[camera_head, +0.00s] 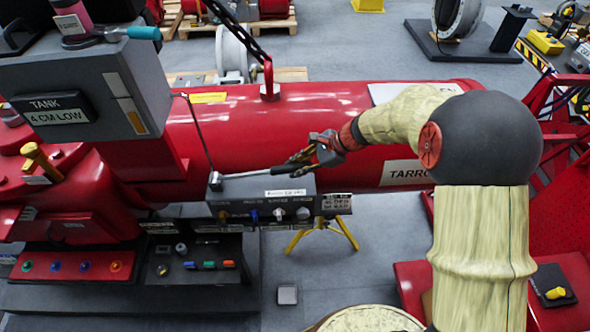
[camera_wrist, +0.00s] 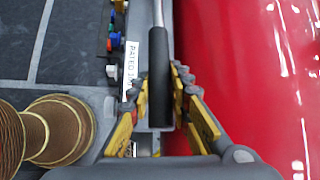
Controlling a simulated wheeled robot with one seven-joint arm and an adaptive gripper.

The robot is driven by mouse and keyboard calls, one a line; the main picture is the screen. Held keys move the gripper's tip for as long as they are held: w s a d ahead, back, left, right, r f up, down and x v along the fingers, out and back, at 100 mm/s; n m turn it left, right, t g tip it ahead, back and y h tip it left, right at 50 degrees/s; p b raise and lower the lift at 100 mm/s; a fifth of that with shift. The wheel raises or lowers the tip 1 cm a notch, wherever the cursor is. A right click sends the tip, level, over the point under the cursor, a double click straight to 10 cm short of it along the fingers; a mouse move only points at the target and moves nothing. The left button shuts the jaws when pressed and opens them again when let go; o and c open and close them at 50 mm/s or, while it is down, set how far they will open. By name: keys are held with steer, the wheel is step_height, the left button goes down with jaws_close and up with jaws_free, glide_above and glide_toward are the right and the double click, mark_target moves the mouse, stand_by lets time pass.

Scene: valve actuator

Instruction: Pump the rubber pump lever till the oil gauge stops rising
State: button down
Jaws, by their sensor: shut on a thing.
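The pump lever (camera_head: 250,174) is a silver rod with a black rubber grip, lying nearly level above the grey pump box (camera_head: 245,187). In the wrist view the black rubber grip (camera_wrist: 159,75) runs between the yellow and grey fingers. My gripper (camera_head: 305,158) is shut on the grip near the lever's free end; it also shows in the wrist view (camera_wrist: 161,85). A grey tank box (camera_head: 85,85) at upper left has a sign reading "TANK 4 CM LOW" and a pale vertical strip (camera_head: 127,106). I cannot tell whether this strip is the oil gauge.
A large red cylinder (camera_head: 340,110) lies close behind the lever. Coloured knobs (camera_head: 278,214) line the pump box's front. A thin upright rod (camera_head: 197,130) stands by the lever's pivot. A red machine (camera_head: 60,190) stands at left. Grey floor (camera_head: 370,240) is open in front.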

mark_target(298, 184)
steer(key=shift+s+d+f+y+b, duration=0.1)
steer(key=shift+f+y+b, duration=0.45)
steer(key=shift+f+b, duration=0.8)
steer(key=shift+d+f+y+b, duration=0.1)
steer(key=shift+f+y+b, duration=0.45)
steer(key=shift+f+b, duration=0.75)
steer(key=c, duration=1.7)
jaws_free()
steer(key=shift+r, duration=0.1)
steer(key=shift+o, duration=0.4)
steer(key=v, duration=1.2)
